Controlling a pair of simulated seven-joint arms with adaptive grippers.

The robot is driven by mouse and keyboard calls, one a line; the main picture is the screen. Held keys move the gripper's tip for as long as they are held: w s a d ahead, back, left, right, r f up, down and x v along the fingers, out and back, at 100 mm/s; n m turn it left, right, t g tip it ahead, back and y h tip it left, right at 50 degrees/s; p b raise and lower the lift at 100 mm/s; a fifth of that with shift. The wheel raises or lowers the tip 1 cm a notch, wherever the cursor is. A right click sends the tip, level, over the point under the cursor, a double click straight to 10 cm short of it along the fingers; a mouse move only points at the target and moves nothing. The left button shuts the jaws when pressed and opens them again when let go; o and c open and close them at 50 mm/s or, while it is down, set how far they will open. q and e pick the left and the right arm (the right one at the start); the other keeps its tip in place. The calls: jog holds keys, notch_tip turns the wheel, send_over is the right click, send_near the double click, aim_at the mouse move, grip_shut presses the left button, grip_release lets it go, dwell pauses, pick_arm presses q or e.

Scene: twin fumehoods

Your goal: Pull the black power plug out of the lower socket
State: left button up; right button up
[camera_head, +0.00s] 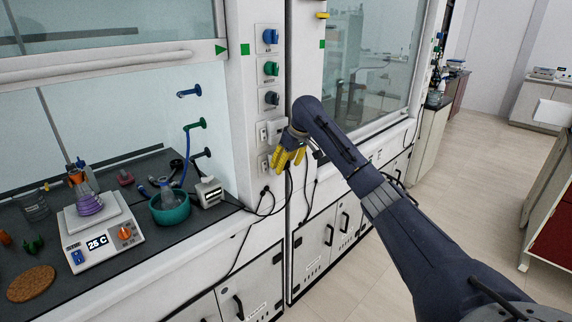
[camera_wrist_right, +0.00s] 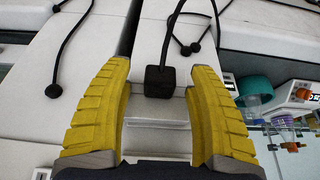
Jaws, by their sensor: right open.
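My right gripper (camera_head: 288,158) has yellow ribbed fingers and is in front of the white post between the two fumehoods, at the socket panel. In the right wrist view its fingers (camera_wrist_right: 155,84) are spread apart. A black power plug (camera_wrist_right: 161,81) shows in the gap between the fingertips, with its cord leading up; I see clearance on its left, and it is close to the right fingertip. I cannot tell whether they touch. In the head view the gripper hides the plug. A lower socket (camera_head: 263,161) shows just left of the fingers. My left gripper is not in view.
Black cords (camera_head: 263,203) hang below the sockets. A hot plate (camera_head: 100,235), a teal bowl (camera_head: 170,211) and a small white device (camera_head: 209,192) stand on the left hood's worktop. Valve knobs (camera_head: 271,68) are above.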

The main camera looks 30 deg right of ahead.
grip_shut()
dwell(0.7)
jog(key=shift+s, duration=0.1)
jog(key=shift+s+d, duration=0.25)
jog(key=shift+s, duration=0.7)
jog(key=shift+s+d, duration=0.1)
jog(key=shift+s, duration=0.5)
dwell(0.4)
jog(key=shift+s+d, duration=0.15)
jog(key=shift+s, duration=0.55)
jog(key=shift+s+d, duration=0.1)
jog(key=shift+s, duration=0.6)
jog(key=shift+s+d, duration=0.1)
jog(key=shift+s, duration=0.05)
jog(key=shift+s+d, duration=0.25)
jog(key=shift+s, duration=1.05)
jog(key=shift+s, duration=0.1)
